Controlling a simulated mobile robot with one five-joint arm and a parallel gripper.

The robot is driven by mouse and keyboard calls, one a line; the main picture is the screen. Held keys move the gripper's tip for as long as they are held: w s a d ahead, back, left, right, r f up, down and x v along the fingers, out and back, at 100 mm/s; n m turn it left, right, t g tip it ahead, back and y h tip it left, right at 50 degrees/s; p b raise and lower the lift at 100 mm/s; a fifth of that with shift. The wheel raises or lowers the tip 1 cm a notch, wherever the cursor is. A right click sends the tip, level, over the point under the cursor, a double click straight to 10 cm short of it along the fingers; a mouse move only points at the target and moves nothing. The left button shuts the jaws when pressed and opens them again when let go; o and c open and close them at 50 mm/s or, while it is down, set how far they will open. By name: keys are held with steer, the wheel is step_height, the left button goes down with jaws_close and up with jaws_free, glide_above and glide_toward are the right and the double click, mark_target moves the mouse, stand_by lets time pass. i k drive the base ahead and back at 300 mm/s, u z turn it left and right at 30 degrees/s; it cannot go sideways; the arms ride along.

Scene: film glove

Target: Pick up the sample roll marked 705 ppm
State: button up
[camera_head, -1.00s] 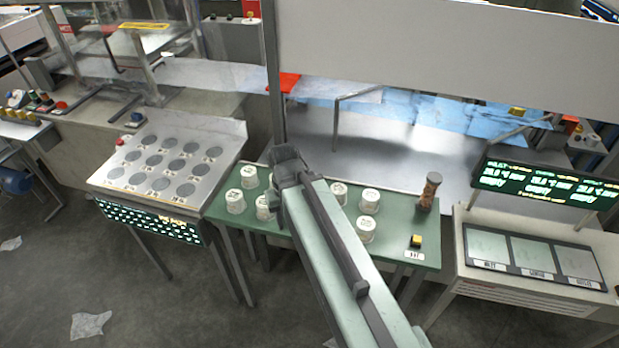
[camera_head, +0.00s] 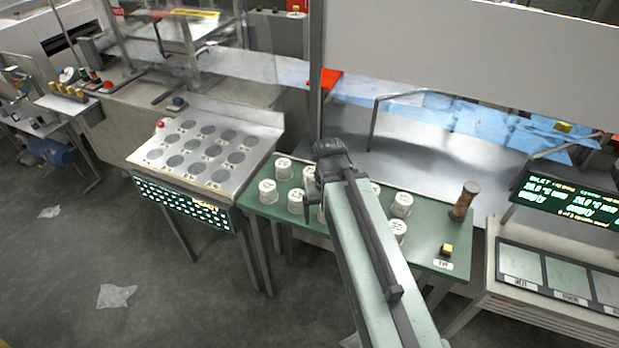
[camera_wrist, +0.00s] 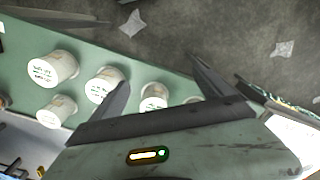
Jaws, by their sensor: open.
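Several white sample rolls stand on a green table in the head view, including a left roll (camera_head: 267,191), a back-left roll (camera_head: 283,167) and a right roll (camera_head: 402,204). The wrist view shows several rolls, among them a large one (camera_wrist: 52,69) and a middle one (camera_wrist: 104,82). Their marks are too small or blurred to read, so I cannot tell which is 705 ppm. My gripper (camera_head: 328,152) is over the table among the rolls, and my arm hides some of them. In the wrist view my gripper (camera_wrist: 158,72) is open, its fingers apart and no roll held.
The green table (camera_head: 340,235) also bears a brown cylinder (camera_head: 464,201) and a small yellow-and-black block (camera_head: 446,250) at its right. A metal panel with round dark pads (camera_head: 180,158) stands left. A station with pale plates (camera_head: 565,276) stands right. Crumpled film (camera_head: 116,296) lies on the floor.

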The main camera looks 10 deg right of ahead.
mark_target(308, 172)
steer(key=u, duration=0.6)
steer(key=k, duration=0.85)
steer(key=u, duration=0.55)
steer(key=k, duration=0.45)
steer(key=u, duration=0.55)
steer(key=i, duration=1.85)
steer(key=z, duration=0.6)
steer(key=i, duration=0.85)
steer(key=u, duration=0.05)
